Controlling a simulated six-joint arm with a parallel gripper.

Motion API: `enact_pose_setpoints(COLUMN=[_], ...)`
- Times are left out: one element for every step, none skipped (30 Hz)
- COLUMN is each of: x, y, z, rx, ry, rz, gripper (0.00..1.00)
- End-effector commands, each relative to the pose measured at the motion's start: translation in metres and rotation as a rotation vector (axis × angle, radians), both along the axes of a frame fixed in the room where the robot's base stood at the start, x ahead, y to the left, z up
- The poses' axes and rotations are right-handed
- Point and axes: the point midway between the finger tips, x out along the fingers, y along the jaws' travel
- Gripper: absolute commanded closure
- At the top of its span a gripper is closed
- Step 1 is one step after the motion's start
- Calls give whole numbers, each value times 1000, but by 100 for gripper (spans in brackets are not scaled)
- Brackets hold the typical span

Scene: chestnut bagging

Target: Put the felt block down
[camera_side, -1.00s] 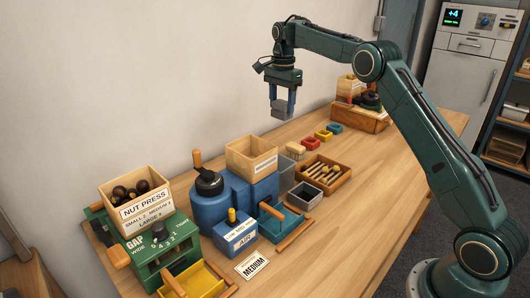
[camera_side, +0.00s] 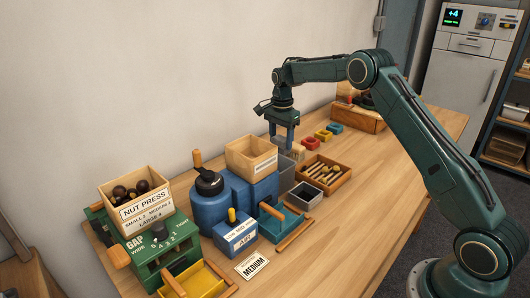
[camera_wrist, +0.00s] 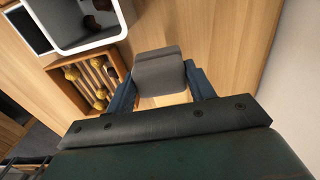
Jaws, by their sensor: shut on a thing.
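My gripper (camera_side: 283,142) is shut on the grey felt block (camera_wrist: 158,72). In the wrist view the block sits between the two blue fingers, with bare wooden bench top around its far side. In the side view the block (camera_side: 281,144) is low, just behind the clear grey bin, and partly hidden. I cannot tell whether its underside touches the bench.
A grey bin with a pale rim (camera_wrist: 119,30) holds brown chestnuts close to the block. A wooden tray of tools (camera_side: 336,172) and a small dark tray (camera_side: 305,192) lie nearby. The blue machine (camera_side: 230,190) stands in front. Coloured pieces (camera_side: 322,136) lie behind right.

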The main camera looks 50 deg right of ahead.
Motion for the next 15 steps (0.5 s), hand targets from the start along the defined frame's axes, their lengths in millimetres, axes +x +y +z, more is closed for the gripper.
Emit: enact_pose_setpoints(x=[0, 0, 0, 0, 0, 0, 0, 0, -1, -1, -1, -1, 0, 0, 0], y=[0, 0, 0, 0, 0, 0, 0, 0, 0, 0, 0, 0, 0, 0, 0], z=[-1, -3, -5, -8, -11, -15, -19, -23, -28, -33, -37, -42, -45, -48, -52], rx=[0, 0, 0, 1, 1, 1, 1, 1, 1, 1, 1, 1, 1, 0, 0], ry=[0, 1, 2, 3, 3, 3, 2, 3, 3, 3, 4, 4, 2, 2, 2], rz=[0, 0, 0, 0, 0, 0, 0, 0, 0, 0, 0, 0, 0, 0, 0], gripper=[85, 85, 85, 85, 85, 85, 85, 85, 85, 85, 85, 85, 85, 85, 85])
